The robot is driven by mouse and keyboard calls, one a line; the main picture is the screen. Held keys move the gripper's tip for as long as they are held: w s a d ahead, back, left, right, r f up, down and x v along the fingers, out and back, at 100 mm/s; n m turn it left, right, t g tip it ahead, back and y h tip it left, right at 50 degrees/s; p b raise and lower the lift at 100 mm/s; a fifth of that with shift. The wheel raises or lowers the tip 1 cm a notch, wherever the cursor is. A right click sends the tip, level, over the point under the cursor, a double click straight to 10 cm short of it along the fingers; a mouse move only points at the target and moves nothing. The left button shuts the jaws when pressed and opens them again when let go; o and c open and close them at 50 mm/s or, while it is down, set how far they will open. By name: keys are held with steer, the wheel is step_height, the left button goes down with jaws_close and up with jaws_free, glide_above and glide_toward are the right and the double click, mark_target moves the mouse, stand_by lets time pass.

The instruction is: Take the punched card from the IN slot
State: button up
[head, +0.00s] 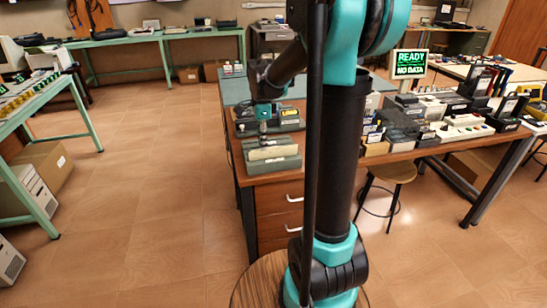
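A grey holder (288,163) sits at the near left corner of the desk. A pale cream strip (270,153), which may be the punched card, shows along its top. My gripper (263,138) points down just above the strip. It is too small to tell whether its fingers touch the strip or are open or shut. Behind it is a dark grey device (289,124) with a small yellow label. No IN marking can be read, so I cannot tell which slot is which.
My arm hides the middle of the desk. A screen (409,63) reads READY and NO DATA. Crowded small devices (465,120) fill the desk's right part. A stool (391,172) stands under it. The floor (150,180) on the left is clear.

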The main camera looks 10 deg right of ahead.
mark_target(274, 156)
steer(key=f, duration=0.5)
steer(key=shift+w+a, duration=0.25)
steer(key=shift+w, duration=0.1)
jaws_close()
